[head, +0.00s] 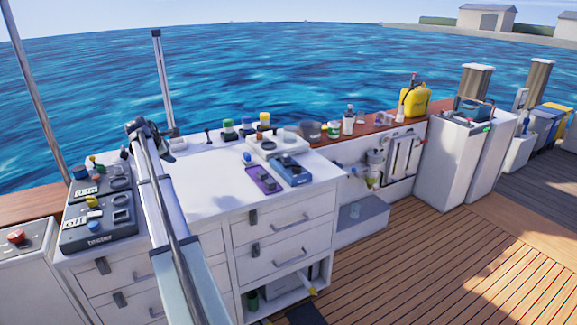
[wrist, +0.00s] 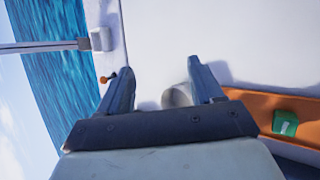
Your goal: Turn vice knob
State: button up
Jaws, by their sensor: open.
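My gripper (head: 150,132) is over the left part of the white counter in the head view, and its fingers are too small there to read. In the wrist view my gripper (wrist: 158,77) shows two dark fingers spread apart. A pale grey rounded piece (wrist: 176,96) shows between them, near the right finger and partly hidden by the gripper body. I cannot tell whether it belongs to the vice. A small orange-tipped piece (wrist: 107,77) stands near the counter edge, left of the left finger. I cannot make out the vice or its knob with certainty in either view.
The white counter (head: 205,185) is clear in its middle. Dark tester panels (head: 97,230) lie at its left. A purple box (head: 262,181) and a blue box (head: 290,170) lie at its right. A metal post (head: 162,80) rises at the back, near my gripper.

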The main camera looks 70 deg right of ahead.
jog(key=s+d+r+g+y, duration=0.1)
jog(key=s+d+g, duration=0.1)
jog(key=s+d, duration=0.65)
jog(key=s+d+r+g+y, duration=0.1)
jog(key=s+d, duration=0.2)
jog(key=s, duration=1.1)
jog(key=g+y, duration=0.2)
jog(key=y, duration=0.1)
send_near(297, 168)
jog(key=x, duration=0.5)
jog(key=d+x, duration=0.1)
jog(key=x, duration=0.2)
jog(key=shift+w+d+f, duration=0.1)
jog(key=shift+f, duration=0.15)
jog(key=c, duration=1.1)
